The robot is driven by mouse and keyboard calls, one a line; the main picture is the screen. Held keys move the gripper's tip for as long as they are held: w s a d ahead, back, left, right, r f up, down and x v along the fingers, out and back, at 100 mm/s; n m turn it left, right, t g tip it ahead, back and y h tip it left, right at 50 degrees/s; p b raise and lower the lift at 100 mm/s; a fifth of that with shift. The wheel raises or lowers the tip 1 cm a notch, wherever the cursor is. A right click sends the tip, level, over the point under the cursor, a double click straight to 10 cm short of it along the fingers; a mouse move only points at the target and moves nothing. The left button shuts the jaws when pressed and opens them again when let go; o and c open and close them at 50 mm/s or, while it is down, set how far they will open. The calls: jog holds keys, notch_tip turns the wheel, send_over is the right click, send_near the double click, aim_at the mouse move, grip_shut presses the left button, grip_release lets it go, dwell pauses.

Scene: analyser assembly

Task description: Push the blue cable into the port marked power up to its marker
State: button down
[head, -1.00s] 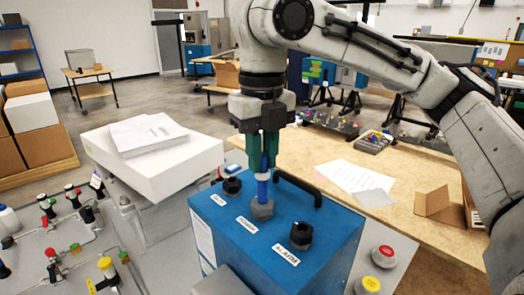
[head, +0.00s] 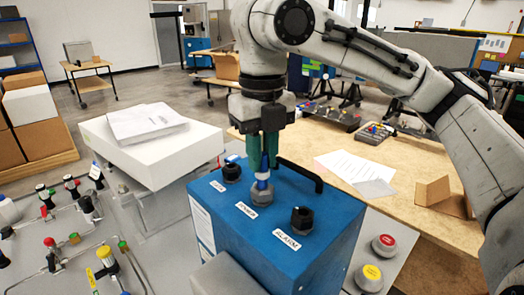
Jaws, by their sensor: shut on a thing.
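The blue box (head: 325,225) has three dark ports on top, each with a white label. The blue cable (head: 264,160) stands upright in my gripper (head: 265,157), whose green fingers are shut on it. Its lower end is at the middle port (head: 262,196), beside the label that appears to read power (head: 247,210). A white band (head: 262,176), which looks like the marker, shows on the cable below the fingers and a little above the port. A short blue length shows between band and port. The depth inside the port is hidden.
The left port (head: 232,173) and the alarm port (head: 301,220) flank the middle one. A black handle (head: 300,174) arches close behind my gripper. A white case (head: 150,150) with papers stands left. Red (head: 384,244) and yellow (head: 369,276) buttons are at right.

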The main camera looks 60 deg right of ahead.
jog(key=shift+f+b, duration=0.35)
jog(key=shift+f, duration=0.4)
jog(key=c, duration=0.9)
grip_release()
jog(key=shift+c, duration=0.2)
jog(key=shift+r, duration=0.1)
notch_tip(320, 180, up, 7)
jog(key=p, duration=0.7)
